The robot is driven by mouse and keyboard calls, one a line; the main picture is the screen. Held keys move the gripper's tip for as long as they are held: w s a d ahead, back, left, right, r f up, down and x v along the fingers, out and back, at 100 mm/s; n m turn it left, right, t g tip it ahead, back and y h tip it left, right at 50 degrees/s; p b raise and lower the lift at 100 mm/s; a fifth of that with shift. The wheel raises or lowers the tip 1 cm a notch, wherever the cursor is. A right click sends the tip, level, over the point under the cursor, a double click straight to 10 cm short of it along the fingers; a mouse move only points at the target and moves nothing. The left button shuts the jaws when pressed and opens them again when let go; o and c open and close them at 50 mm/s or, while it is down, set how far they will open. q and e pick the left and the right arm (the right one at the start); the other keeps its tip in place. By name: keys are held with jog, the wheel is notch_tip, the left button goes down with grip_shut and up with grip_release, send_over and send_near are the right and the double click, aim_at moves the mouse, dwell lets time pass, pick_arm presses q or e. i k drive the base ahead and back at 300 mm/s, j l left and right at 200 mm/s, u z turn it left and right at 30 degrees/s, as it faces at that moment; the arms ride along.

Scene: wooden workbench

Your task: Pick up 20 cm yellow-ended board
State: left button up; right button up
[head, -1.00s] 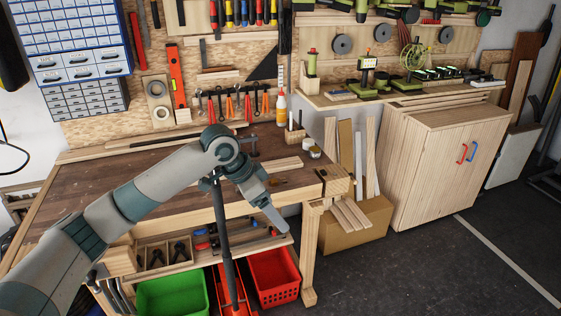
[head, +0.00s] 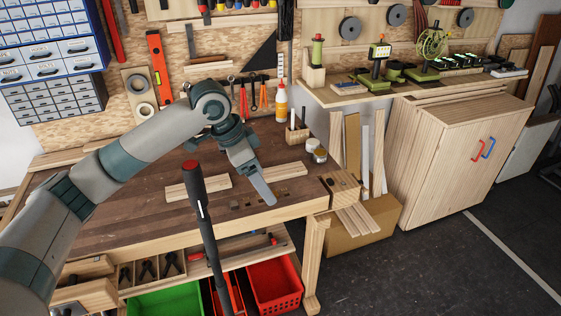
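Pale boards lie on the dark workbench top (head: 120,213). One pale board (head: 290,170) is at the right, just behind my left gripper. Another pale board (head: 178,192) lies further left, partly behind a dark pole. I cannot make out a yellow end on either one. My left gripper (head: 268,198) points down over the bench near its front edge, in front of the right-hand board. It appears apart from the boards and holds nothing visible. Its fingers overlap side-on, so its opening is hidden. My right gripper is not in view.
The dark pole with a red top (head: 190,165) rises before the bench. A glue bottle (head: 281,104) and a small can (head: 312,145) stand at the back right. Green (head: 165,301) and red (head: 275,283) crates sit below. Floor at right is clear.

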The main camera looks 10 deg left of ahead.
aim_at(282, 172)
jog(key=i+j, duration=0.15)
jog(key=i, duration=0.2)
jog(key=i+j, duration=0.2)
jog(key=i, duration=0.2)
jog(key=i+j, duration=0.15)
jog(key=i, duration=0.2)
